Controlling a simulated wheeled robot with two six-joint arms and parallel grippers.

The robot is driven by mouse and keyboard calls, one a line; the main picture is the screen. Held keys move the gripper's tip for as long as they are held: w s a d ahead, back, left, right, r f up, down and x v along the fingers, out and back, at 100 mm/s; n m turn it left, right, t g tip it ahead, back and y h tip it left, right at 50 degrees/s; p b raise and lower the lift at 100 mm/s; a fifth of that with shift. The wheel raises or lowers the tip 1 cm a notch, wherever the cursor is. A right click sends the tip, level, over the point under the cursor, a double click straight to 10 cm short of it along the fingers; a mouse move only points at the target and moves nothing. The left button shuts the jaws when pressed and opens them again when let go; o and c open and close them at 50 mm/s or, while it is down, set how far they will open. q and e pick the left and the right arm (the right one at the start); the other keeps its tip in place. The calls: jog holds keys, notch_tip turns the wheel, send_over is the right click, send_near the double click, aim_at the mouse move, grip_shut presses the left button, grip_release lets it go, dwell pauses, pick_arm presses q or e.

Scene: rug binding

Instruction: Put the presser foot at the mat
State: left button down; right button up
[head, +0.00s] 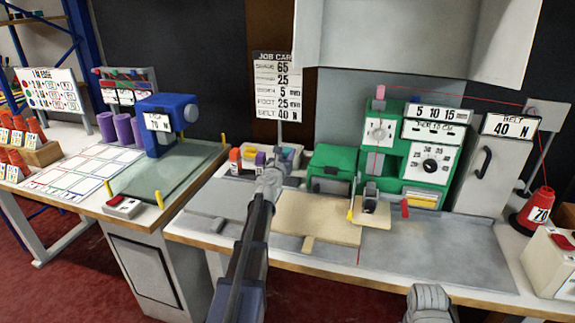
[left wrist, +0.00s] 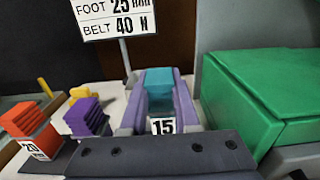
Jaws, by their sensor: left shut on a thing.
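My left gripper (head: 270,180) is above the table near the small coloured blocks, pointing away from me. In the left wrist view, a purple and teal piece with a "15" label (left wrist: 162,126) sits at the jaws; it looks like a presser foot, and the jaws are shut on it. The fingers are hard to tell apart from it. A grey mat (head: 208,227) lies on the table just left of my arm. I cannot tell whether this is the task's mat. My right gripper (head: 430,302) shows only partly at the bottom edge, its jaws unclear.
Orange (left wrist: 28,118) and purple (left wrist: 87,116) blocks stand left of the jaws. A green box (head: 335,168) and green machine (head: 405,150) stand to the right. A beige board (head: 318,218) lies before them. A job card (head: 275,85) reads foot 25 mm.

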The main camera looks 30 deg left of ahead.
pick_arm(q)
jog(key=shift+f+b, duration=1.25)
jog(key=shift+f, duration=0.35)
jog(key=shift+f, duration=0.2)
jog(key=c, duration=0.6)
grip_release()
jog(key=shift+r, duration=0.1)
jog(key=shift+c, duration=0.2)
jog(key=shift+r, duration=0.2)
jog(key=v, duration=1.2)
jog(key=shift+f, duration=0.1)
